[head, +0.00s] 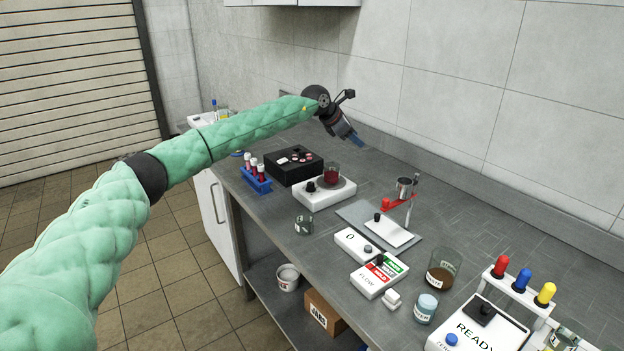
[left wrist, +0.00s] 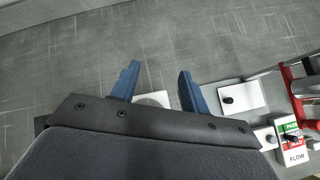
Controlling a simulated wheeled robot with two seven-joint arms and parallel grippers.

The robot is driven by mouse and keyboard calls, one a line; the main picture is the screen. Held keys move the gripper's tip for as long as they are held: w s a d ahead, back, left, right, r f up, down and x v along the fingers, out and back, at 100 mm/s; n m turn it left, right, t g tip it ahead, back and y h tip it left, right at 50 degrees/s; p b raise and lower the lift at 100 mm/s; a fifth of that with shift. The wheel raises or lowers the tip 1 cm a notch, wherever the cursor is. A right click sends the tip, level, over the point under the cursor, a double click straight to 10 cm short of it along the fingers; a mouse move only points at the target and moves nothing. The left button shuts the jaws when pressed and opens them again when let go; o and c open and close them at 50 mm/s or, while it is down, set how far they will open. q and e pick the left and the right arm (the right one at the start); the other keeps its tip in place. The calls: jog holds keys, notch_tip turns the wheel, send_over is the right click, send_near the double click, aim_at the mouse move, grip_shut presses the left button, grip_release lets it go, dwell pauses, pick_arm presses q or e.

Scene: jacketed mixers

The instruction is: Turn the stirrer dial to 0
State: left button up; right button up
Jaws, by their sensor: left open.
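The stirrer (head: 322,196) is a white box on the bench with a black dial (head: 311,187) on its front left. A glass beaker of dark red liquid (head: 331,176) stands on its round plate. The dial's setting is too small to read. My left gripper (head: 357,146) has blue fingers and is open and empty. It is behind and above the stirrer, apart from the dial, near the back wall. In the left wrist view the open fingers (left wrist: 157,86) have a white rounded shape between them that I cannot identify for sure. My right gripper is not in view.
A black box (head: 284,173) and a blue tube rack (head: 258,187) stand left of the stirrer. A stand with a red clamp (head: 400,203), a white box showing 0 (head: 345,238) and a FLOW box (head: 372,287) stand to the right. The bench's back right is clear.

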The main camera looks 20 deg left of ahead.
pick_arm(q)
jog(key=s+a+f+m+g+y, duration=0.25)
jog(key=a+f+y, duration=0.2)
jog(key=a, duration=0.35)
jog(key=m+g+y, duration=0.1)
jog(key=g+y, duration=0.1)
jog(key=g, duration=0.2)
send_over(311, 183)
jog(key=shift+w+f, duration=0.1)
jog(key=shift+f, duration=0.8)
jog(key=shift+a, duration=0.1)
jog(key=shift+f+m, duration=0.25)
jog(key=shift+f, duration=0.35)
notch_tip(311, 183, down, 6)
jog(key=shift+r+p, duration=0.25)
jog(key=shift+p, duration=0.75)
jog(key=shift+f, duration=0.6)
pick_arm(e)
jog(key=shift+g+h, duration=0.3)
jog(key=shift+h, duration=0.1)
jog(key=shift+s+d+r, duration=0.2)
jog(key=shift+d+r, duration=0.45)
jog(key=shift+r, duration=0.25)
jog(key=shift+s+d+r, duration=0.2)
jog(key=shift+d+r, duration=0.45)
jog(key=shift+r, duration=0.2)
